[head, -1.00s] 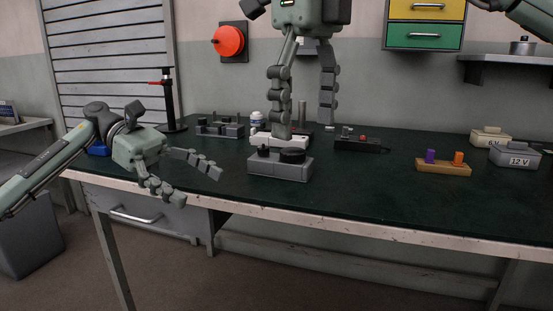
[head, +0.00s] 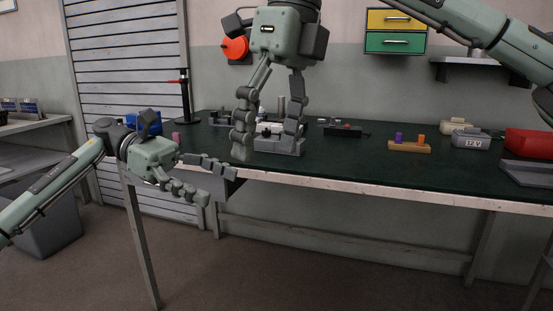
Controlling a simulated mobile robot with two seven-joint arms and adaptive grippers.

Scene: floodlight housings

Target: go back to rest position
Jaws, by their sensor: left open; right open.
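My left gripper (head: 220,184) is open and empty, held in front of the table's front edge at the left.
The floor in front is clear.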

